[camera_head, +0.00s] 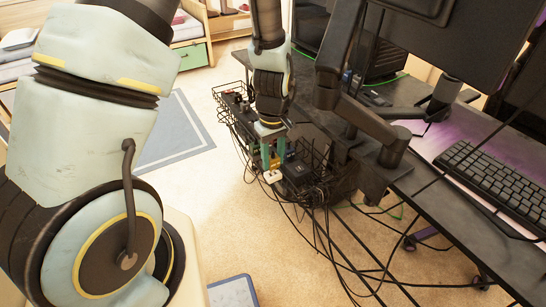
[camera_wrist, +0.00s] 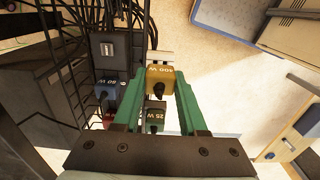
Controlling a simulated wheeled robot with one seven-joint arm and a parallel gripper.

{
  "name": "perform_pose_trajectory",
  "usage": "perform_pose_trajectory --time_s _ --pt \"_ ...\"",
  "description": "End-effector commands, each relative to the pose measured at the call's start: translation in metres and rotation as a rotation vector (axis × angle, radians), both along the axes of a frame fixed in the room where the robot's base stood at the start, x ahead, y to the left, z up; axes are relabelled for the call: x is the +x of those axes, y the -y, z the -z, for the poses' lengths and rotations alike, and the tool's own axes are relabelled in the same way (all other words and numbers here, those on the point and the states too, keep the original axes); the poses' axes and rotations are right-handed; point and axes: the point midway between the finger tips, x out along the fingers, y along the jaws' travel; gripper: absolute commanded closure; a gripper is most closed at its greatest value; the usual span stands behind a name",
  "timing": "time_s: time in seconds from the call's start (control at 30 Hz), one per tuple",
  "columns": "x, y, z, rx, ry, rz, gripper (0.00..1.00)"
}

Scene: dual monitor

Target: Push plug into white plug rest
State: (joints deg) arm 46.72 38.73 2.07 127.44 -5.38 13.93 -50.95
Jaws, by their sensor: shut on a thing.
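My gripper (camera_wrist: 159,76) has two green fingers, shut on a yellow plug marked "100 W" (camera_wrist: 160,75). A dark prong or cord end shows on the plug's near face. A small white block (camera_wrist: 154,57), likely the white plug rest, is just beyond the plug in the wrist view. I cannot tell whether the plug touches it or sits in it. In the head view my gripper (camera_head: 272,150) points down beside the desk's edge, with a white block (camera_head: 272,176) right under its fingertips. The plug is hard to make out there.
A green block marked "25 W" (camera_wrist: 155,116) and a blue one (camera_wrist: 107,92) sit close to the fingers. A dark box (camera_wrist: 119,46) and a black wire basket (camera_head: 226,110) adjoin. Loose cables (camera_head: 320,235) hang below the desk. Open floor lies left of the basket.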

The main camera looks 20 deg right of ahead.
Motion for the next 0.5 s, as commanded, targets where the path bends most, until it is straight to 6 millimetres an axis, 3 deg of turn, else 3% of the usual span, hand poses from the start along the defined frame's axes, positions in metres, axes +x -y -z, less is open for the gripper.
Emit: perform_pose_trajectory --time_s 0.5 --pt "0.0001 -0.0001 0.0031 0.000 0.000 0.001 1.00"
